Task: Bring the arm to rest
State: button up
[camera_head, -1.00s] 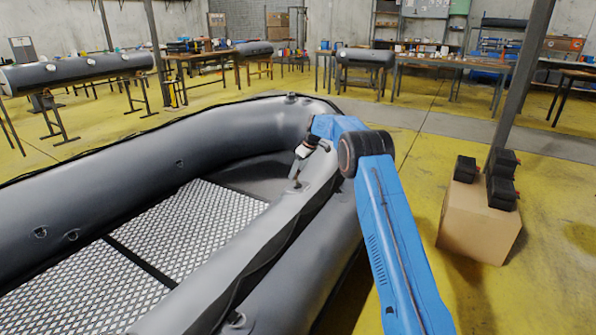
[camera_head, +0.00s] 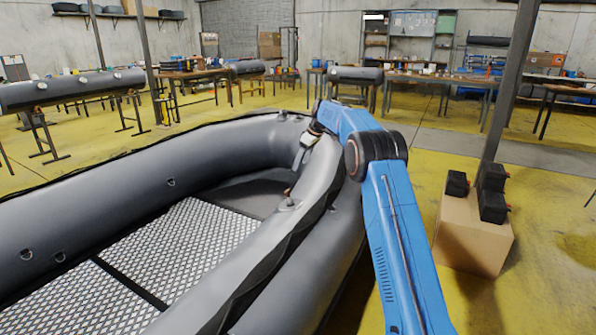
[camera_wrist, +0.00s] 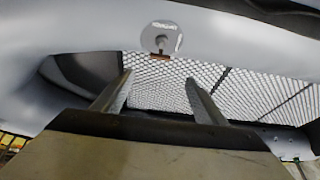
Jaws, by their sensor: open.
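My gripper (camera_head: 294,184) is over the near tube of a grey inflatable boat (camera_head: 120,186) in the head view. Its fingers hang downward close to a round valve (camera_head: 289,203) on that tube; I cannot tell whether they touch it. In the wrist view, the two fingers of my gripper (camera_wrist: 158,88) stand apart with nothing between them. The valve (camera_wrist: 161,38) shows beyond the fingertips, on the tube. The boat's patterned floor (camera_wrist: 260,92) lies behind the fingers.
A cardboard box (camera_head: 470,232) with several black cases (camera_head: 492,205) stands on the right, beside a grey post (camera_head: 512,80). Workbenches (camera_head: 440,80) line the back. The yellow floor (camera_head: 432,165) between my arm and the box is clear.

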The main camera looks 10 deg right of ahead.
jog(key=shift+v, duration=0.8)
jog(key=s+r+m+h, duration=0.15)
jog(key=s+r, duration=0.35)
jog(key=s, duration=0.7)
jog(key=s+r+m, duration=0.2)
jog(key=s+r, duration=0.4)
jog(key=s, duration=0.6)
jog(key=s+r+m, duration=0.2)
jog(key=s+r, duration=0.3)
jog(key=s, duration=0.7)
jog(key=s+f+m+t+h, duration=0.1)
jog(key=s+f+m, duration=0.15)
jog(key=s, duration=1.75)
jog(key=s+f+m, duration=0.1)
jog(key=s+f, duration=0.5)
jog(key=s, duration=0.3)
jog(key=s+f+m+h, duration=0.1)
jog(key=s+f, duration=0.6)
jog(key=s, duration=0.3)
jog(key=shift+s+d+f+t, duration=0.2)
jog(key=shift+s+d+t, duration=0.1)
jog(key=shift+d+t, duration=0.15)
